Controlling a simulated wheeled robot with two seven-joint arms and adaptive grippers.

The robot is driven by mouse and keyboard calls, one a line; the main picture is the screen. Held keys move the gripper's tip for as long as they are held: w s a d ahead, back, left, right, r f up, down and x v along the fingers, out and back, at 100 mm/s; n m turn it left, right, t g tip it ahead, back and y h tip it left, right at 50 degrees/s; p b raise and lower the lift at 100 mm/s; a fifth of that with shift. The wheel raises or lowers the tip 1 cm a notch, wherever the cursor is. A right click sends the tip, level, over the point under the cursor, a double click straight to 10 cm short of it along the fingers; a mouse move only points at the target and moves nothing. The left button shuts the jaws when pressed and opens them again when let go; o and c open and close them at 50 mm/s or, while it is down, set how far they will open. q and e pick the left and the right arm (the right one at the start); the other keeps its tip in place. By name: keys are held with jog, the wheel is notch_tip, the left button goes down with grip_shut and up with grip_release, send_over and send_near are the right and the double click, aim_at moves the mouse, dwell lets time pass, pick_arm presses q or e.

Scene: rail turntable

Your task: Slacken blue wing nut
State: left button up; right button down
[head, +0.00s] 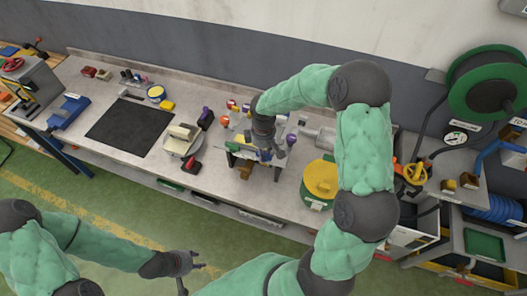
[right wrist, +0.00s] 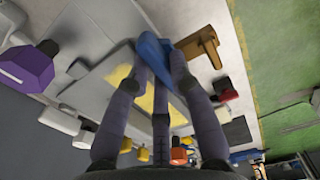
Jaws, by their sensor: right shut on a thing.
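The blue wing nut (right wrist: 154,52) shows in the right wrist view as a blue, wing-shaped piece between my fingertips. My right gripper (right wrist: 165,70) is shut on it, above a grey and yellow fixture (right wrist: 115,68). In the head view my right gripper (head: 266,150) reaches down over the small fixture at the middle of the bench, and its fingers hide most of the wing nut there. My left gripper (head: 196,276) is open and empty, in front of the bench over the green floor, well away from the fixture.
Purple (right wrist: 27,68), red and white knobbed parts crowd around the fixture. A brown block (right wrist: 200,45) lies beside it. On the bench (head: 230,190), a yellow round-topped container (head: 320,179) stands to the right and a black mat (head: 130,127) lies to the left.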

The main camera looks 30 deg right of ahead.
jog(key=c, duration=1.1)
grip_release()
jog(key=shift+r, duration=0.1)
notch_tip(320, 180, up, 12)
jog(key=shift+f, duration=0.2)
